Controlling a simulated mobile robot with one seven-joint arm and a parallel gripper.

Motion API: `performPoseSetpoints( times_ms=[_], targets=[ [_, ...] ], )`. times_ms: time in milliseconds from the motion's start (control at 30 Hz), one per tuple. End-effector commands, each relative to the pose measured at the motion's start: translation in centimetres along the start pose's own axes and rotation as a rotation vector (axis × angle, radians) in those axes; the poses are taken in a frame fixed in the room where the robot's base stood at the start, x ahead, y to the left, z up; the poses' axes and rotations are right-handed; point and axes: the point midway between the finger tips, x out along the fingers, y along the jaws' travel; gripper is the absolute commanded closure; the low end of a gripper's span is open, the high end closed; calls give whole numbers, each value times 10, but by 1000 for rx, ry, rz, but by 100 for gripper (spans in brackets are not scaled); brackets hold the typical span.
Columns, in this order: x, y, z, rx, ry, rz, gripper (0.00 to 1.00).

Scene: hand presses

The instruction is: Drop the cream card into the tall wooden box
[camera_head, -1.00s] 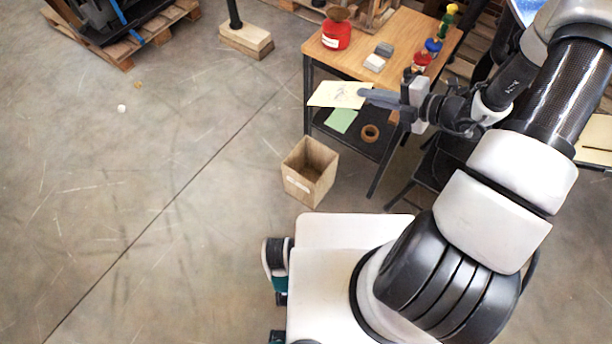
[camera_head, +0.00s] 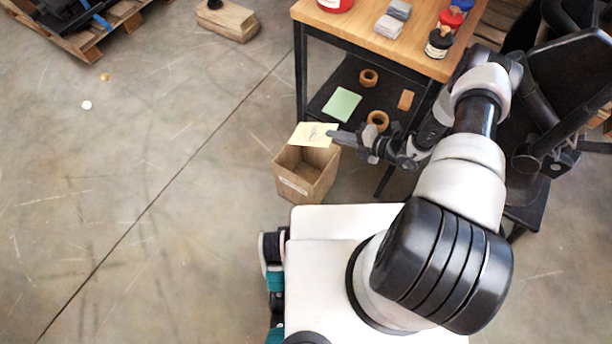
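My gripper is shut on the card's right edge. The tall wooden box (camera_head: 293,183) stands open on the floor, with a pale label on its front. In this view the card overlaps the back part of the box's opening; its exact height above the rim is hard to tell. The visible inside of the box looks empty.
A wooden-topped table (camera_head: 370,35) stands behind and to the right. A wooden block (camera_head: 228,20) lies at the back. The floor left of the box is clear.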

Motion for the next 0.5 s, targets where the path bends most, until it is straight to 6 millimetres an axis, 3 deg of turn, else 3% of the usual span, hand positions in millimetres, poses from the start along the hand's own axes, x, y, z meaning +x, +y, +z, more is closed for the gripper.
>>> performPoseSetpoints(
  times_ms=[33,500],
  targets=[
    [5,-11,-2,1,1,0,100],
    [20,-47,-2,-1,0,-1,100]
  ],
)
